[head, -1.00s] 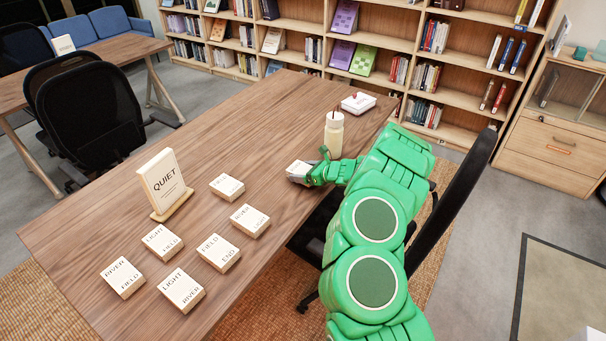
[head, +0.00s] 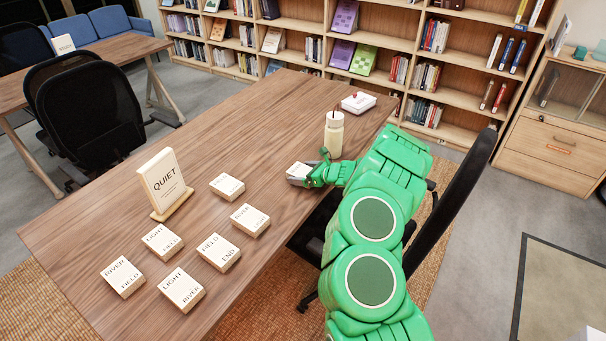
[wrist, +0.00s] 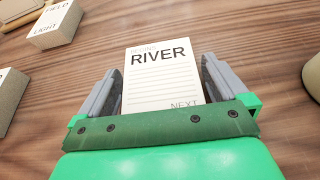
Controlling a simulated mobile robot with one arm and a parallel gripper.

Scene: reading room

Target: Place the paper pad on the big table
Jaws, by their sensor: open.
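My gripper (head: 302,176) is open at the right edge of the big wooden table (head: 110,205). A cream block with a white printed face (wrist: 160,75) lies between its fingers, marked RIVER and NEXT with ruled lines; it also shows in the head view (head: 299,170). It appears to lie on the tabletop. A flat white item with a red spot (head: 358,103) lies near the table's far right corner. I cannot tell which of these is the paper pad.
A black chair (head: 455,215) is at the table's right side. The far left tabletop is clear.

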